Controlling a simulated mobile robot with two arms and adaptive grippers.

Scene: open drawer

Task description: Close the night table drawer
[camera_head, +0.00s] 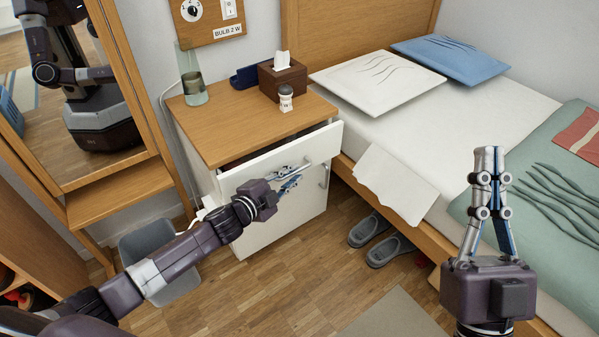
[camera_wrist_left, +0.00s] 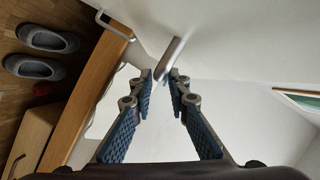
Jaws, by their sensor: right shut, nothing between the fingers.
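The night table (camera_head: 240,115) has a wooden top and white fronts. Its upper drawer (camera_head: 325,142) stands partly open, with a dark gap behind its front's top edge. My left gripper (camera_head: 297,176) is in front of the drawer front, close to its metal handle. In the left wrist view, the two fingers (camera_wrist_left: 160,78) are apart, with the bar handle (camera_wrist_left: 171,58) just ahead of their tips. I cannot tell whether they touch it. My right gripper (camera_head: 488,155) is shut and empty, raised in front of the bed, away from the night table.
A tissue box (camera_head: 283,80), a small jar (camera_head: 286,98) and a glass (camera_head: 194,90) stand on the night table. The bed (camera_head: 400,130) is to its right, slippers (camera_head: 375,240) on the floor between. A grey bin (camera_head: 150,245) stands at left.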

